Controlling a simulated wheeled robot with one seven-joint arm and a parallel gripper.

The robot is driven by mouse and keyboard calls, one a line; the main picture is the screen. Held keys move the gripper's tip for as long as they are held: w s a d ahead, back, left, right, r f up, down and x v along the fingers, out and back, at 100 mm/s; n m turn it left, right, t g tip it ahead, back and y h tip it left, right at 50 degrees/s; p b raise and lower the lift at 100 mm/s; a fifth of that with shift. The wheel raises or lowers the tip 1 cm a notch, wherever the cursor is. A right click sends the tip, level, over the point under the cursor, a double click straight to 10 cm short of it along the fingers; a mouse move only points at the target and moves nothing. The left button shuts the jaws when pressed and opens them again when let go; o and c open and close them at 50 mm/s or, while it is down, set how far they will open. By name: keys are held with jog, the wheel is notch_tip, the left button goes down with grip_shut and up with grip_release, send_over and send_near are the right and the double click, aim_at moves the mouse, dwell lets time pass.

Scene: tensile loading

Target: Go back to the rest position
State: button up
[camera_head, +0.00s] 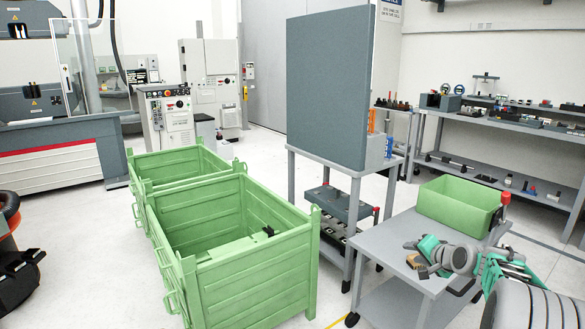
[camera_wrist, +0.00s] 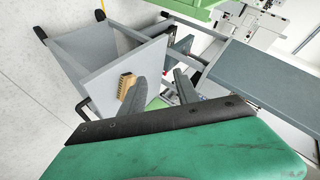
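My gripper (camera_head: 420,257) is at the end of my folded green and grey arm, above the grey trolley (camera_head: 385,243) at the lower right. In the wrist view its two dark fingers stand apart, and my gripper (camera_wrist: 160,76) is open with nothing held between them. A small tan brush-like block (camera_head: 414,262) shows close to the fingers. In the wrist view this block (camera_wrist: 126,86) appears on the grey trolley top (camera_wrist: 112,72), beside the left finger and outside the gap.
A green bin (camera_head: 452,208) sits at the trolley's back. Two large green crates (camera_head: 245,280) stand left on the floor. A tall grey panel (camera_head: 327,90) rises from a table (camera_head: 352,172) in the middle. Shelves (camera_head: 500,130) line the right wall.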

jog(key=s+a+r+n+g+p, duration=0.35)
jog(key=s+a+r+p, duration=0.35)
jog(key=a+r, duration=0.4)
jog(key=s+a+r+n+g+p, duration=0.1)
jog(key=s+a+r+n+p, duration=0.1)
jog(key=s, duration=0.7)
jog(key=s+a+r+n+g+p, duration=0.2)
jog(key=s+a+p, duration=0.3)
jog(key=s, duration=0.5)
jog(key=s+a+r+n+g+h+p, duration=0.1)
jog(key=s+a+p, duration=0.3)
jog(key=s, duration=0.5)
jog(key=shift+s+a+r+n+g, duration=0.45)
jog(key=shift+a+n, duration=0.3)
jog(key=shift+a, duration=0.2)
jog(key=shift+w+r, duration=0.1)
